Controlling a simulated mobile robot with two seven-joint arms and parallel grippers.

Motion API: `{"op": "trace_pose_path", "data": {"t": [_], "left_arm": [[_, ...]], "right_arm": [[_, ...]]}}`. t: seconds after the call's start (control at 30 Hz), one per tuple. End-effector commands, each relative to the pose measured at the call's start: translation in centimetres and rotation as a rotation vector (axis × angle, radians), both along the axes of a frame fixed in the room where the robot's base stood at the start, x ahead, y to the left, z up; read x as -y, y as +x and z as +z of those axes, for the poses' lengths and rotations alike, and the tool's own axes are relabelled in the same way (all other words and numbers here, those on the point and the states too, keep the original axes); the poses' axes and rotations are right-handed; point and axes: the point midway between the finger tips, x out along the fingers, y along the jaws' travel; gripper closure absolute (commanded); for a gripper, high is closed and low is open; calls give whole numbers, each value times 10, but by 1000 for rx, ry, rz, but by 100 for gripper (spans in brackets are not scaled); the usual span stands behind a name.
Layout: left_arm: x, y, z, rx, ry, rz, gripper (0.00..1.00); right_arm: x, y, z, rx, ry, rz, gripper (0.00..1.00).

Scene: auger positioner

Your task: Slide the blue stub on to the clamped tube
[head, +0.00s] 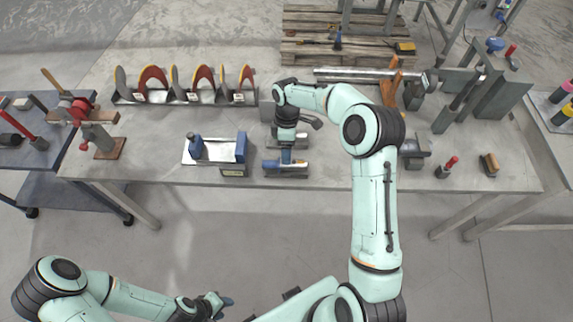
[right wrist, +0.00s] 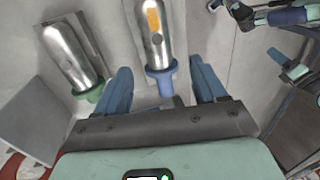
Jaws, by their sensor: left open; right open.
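The blue stub, a silver rounded piece with a blue collar (right wrist: 160,80) and an orange patch, lies in a holder near the table's front edge; in the head view its silver part (head: 297,165) shows beside my gripper. My right gripper (head: 286,157) points down at its collar end. In the right wrist view its open blue fingers (right wrist: 163,88) stand either side of the collar, with gaps showing; contact cannot be told. A long silver tube (head: 350,74) lies at the table's back, partly behind my right arm, near an orange clamp-like part (head: 391,78). My left gripper (head: 217,304) is open and empty, low in front of the table.
A second stub with a green collar (right wrist: 88,92) lies behind the blue one. A white tray with blue blocks (head: 216,151) stands to the left. A rack of coloured arcs (head: 183,96) is at the back left. Grey upright plates (head: 497,95) stand back right.

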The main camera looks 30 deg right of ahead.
Motion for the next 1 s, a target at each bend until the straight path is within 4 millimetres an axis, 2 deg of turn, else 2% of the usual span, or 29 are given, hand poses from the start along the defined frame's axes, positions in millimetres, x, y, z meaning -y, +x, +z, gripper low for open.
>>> {"op": "trace_pose_path", "data": {"t": [0.23,0.5,0.8,0.87,1.0], "left_arm": [[0,0,-1,0,0,0,57],[0,0,-1,0,0,0,57],[0,0,-1,0,0,0,57],[0,0,-1,0,0,0,57],[0,0,-1,0,0,0,57]], "right_arm": [[-3,-3,-18,-1,1,0,30],[-8,-9,-56,0,1,0,30],[-8,-9,-61,3,0,-1,30],[-8,-9,-61,3,0,-1,46],[-8,-9,-61,3,1,0,91]]}}
